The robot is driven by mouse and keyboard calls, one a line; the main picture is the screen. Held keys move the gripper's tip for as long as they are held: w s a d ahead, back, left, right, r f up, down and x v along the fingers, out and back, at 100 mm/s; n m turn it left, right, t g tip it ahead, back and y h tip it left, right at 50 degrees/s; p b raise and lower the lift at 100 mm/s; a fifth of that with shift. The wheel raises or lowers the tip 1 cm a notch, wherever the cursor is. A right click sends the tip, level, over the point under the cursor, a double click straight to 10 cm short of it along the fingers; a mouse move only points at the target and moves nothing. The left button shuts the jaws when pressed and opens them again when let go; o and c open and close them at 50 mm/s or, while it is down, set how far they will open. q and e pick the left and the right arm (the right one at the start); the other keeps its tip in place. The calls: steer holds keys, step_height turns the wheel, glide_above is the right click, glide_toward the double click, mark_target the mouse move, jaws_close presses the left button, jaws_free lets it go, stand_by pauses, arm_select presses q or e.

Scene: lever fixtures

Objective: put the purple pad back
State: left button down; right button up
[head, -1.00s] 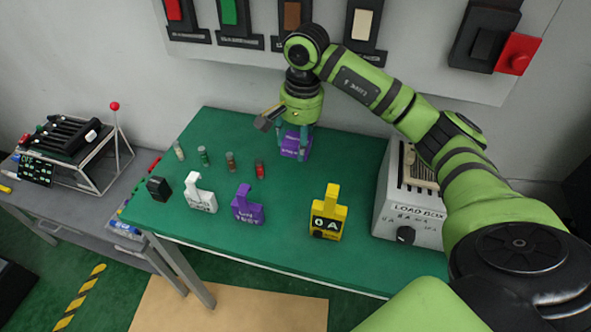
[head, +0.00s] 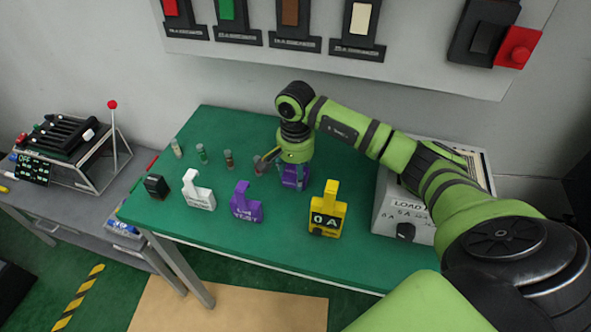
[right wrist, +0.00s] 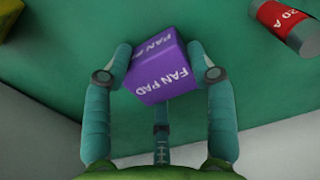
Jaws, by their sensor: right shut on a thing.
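The purple pad (head: 295,176), a block, is in my right gripper (head: 292,172) at the back middle of the green table. In the right wrist view the pad (right wrist: 160,70) reads "FAN PAD" and sits between the fingers of my right gripper (right wrist: 163,75), which is shut on it. The pad is close over the green tabletop; I cannot tell if it touches. A separate purple tag (head: 246,206) with a hooked top stands on the table toward the front. My left gripper is not in view.
On the green table (head: 270,240) stand a white tag (head: 198,192), a yellow tag (head: 327,212), a black block (head: 156,187) and several small cylinders (head: 202,153). A grey load box (head: 400,210) is at the right. Wall switches (head: 298,22) hang behind. A grey bench is at left.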

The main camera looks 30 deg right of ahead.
steer(key=shift+f, duration=0.15)
steer(key=o, duration=1)
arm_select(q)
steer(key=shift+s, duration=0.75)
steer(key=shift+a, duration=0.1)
arm_select(e)
steer(key=shift+r, duration=0.2)
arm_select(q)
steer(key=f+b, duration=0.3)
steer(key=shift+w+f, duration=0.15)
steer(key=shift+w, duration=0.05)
arm_select(e)
step_height(320, 180, up, 12)
steer(key=shift+f, duration=0.15)
